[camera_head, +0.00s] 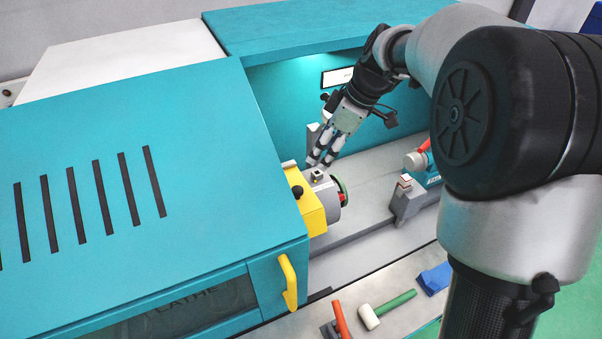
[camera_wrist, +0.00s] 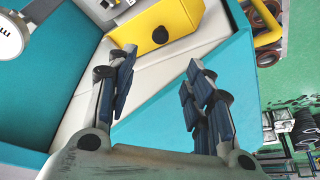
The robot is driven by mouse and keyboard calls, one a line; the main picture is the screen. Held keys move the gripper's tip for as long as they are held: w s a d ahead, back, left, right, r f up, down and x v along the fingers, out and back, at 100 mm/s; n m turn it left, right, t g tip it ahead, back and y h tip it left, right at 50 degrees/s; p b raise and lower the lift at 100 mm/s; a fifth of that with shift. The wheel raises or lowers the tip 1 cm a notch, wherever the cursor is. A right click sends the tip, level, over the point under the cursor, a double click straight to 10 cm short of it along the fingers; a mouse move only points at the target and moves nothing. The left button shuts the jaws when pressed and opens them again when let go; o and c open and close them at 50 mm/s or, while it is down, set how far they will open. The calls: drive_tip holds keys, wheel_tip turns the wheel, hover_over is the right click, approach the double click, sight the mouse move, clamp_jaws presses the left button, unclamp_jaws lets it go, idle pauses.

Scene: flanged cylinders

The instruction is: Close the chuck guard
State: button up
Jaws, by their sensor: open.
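The yellow chuck guard (camera_head: 308,212) sits at the right end of the teal headstock cover, beside the grey chuck (camera_head: 328,194), which is partly exposed. A dark round knob (camera_head: 298,191) is on the guard. In the wrist view the guard (camera_wrist: 180,22) lies beyond the fingertips, near the top, with its dark knob (camera_wrist: 160,36) facing me. My gripper (camera_head: 320,163) is just above and behind the chuck in the head view, fingers pointing down. It also shows in the wrist view (camera_wrist: 150,80), its fingers spread apart with nothing between them. I see no contact with the guard.
The teal cover (camera_head: 120,130) with a yellow handle (camera_head: 288,283) fills the left. A grey tool post (camera_head: 408,200) stands right of the chuck. A mallet (camera_head: 385,308), a red-handled tool (camera_head: 341,318) and a blue object (camera_head: 435,278) lie on the front ledge.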

sight(298, 189)
drive_tip(key=x, duration=1.6)
drive_tip(key=shift+b, duration=0.3)
drive_tip(key=shift+c, duration=0.6)
clamp_jaws()
